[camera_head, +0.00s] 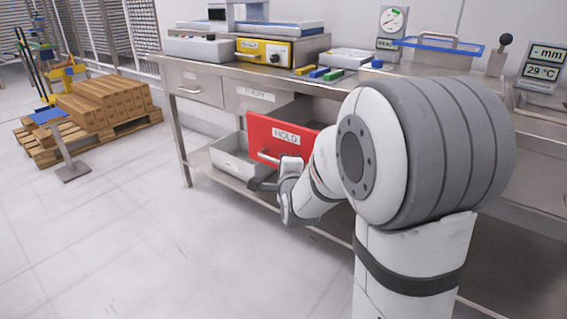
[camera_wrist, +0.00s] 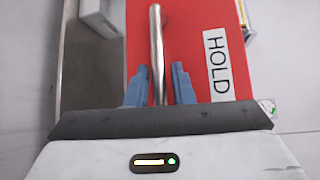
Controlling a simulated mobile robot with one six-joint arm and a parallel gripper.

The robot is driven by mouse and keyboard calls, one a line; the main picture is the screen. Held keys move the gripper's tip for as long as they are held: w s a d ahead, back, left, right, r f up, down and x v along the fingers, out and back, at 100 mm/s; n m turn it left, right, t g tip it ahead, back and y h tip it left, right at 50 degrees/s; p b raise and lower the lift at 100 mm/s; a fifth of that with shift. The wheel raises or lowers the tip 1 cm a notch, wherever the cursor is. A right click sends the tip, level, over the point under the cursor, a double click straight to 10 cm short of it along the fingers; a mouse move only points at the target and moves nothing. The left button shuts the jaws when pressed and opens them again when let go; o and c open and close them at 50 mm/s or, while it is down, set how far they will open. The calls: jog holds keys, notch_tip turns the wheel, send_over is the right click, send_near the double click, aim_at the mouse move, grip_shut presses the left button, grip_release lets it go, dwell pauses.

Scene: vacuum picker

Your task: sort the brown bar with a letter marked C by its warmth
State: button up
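My gripper (camera_wrist: 160,85) is at the metal handle (camera_wrist: 156,40) of the red drawer front marked HOLD (camera_head: 283,138). In the wrist view its two blue fingers stand on either side of the handle, with a gap on each side, so it is open. The red front also fills much of the wrist view (camera_wrist: 195,40). I cannot make out a brown bar with a letter C in either view. A dial gauge (camera_head: 391,21) stands at the back of the bench.
Yellow, blue and green bars (camera_head: 335,75) lie on the metal bench. A blue-rimmed tray (camera_head: 470,49) is behind my arm. A grey bin (camera_head: 238,163) sits on the low shelf beside the red front. Brown boxes (camera_head: 105,103) sit on a pallet at left. The floor in front is clear.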

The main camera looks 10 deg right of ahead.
jog(key=s+p, duration=0.1)
jog(key=s, duration=0.5)
jog(key=shift+s+a+r, duration=0.25)
jog(key=shift+a+r, duration=0.1)
jog(key=shift+r, duration=0.1)
jog(key=s+a+r+n+g+y+p, duration=0.1)
jog(key=s+r+n+g+p, duration=1.2)
jog(key=p, duration=1.9)
jog(key=s+r+n, duration=0.7)
jog(key=s+r, duration=0.4)
jog(key=r, duration=0.3)
jog(key=shift+a+r+n+g, duration=0.2)
jog(key=shift+r+n+g, duration=0.1)
jog(key=shift+g, duration=0.1)
